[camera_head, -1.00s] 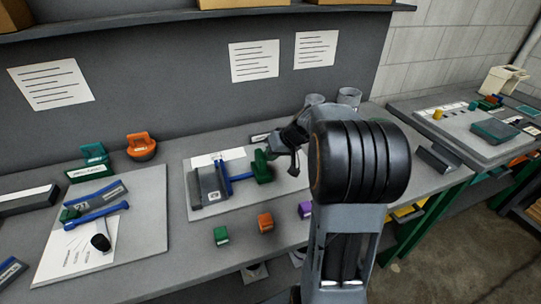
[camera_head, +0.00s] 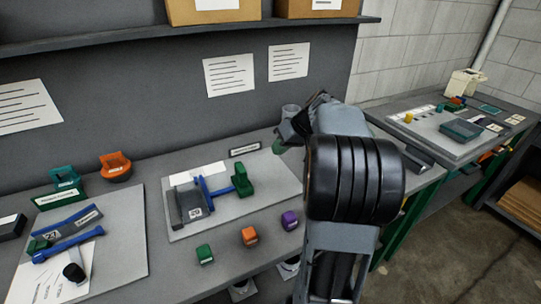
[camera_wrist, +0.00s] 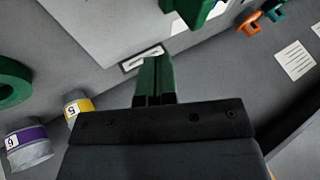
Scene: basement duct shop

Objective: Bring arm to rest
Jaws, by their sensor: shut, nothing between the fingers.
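My gripper (camera_head: 281,146) is shut and empty above the rear of the bench, right of the grey board (camera_head: 275,184). Its green fingers fill the middle of the wrist view (camera_wrist: 153,80), pressed together. My arm reaches up from the lower right and hides part of the bench behind it. The board bears a grey block (camera_head: 187,206), a blue-handled tool (camera_head: 217,192) and a green clamp-like piece (camera_head: 242,180). The green piece is apart from my gripper; it also shows at the top of the wrist view (camera_wrist: 192,10).
Green (camera_head: 204,254), orange (camera_head: 249,236) and purple (camera_head: 290,220) blocks line the front edge. Purple-banded (camera_wrist: 28,148) and yellow-banded (camera_wrist: 77,108) cylinders stand near my gripper, with a green ring (camera_wrist: 12,82). A shelf (camera_head: 190,33) overhangs the bench. Floor at right is open.

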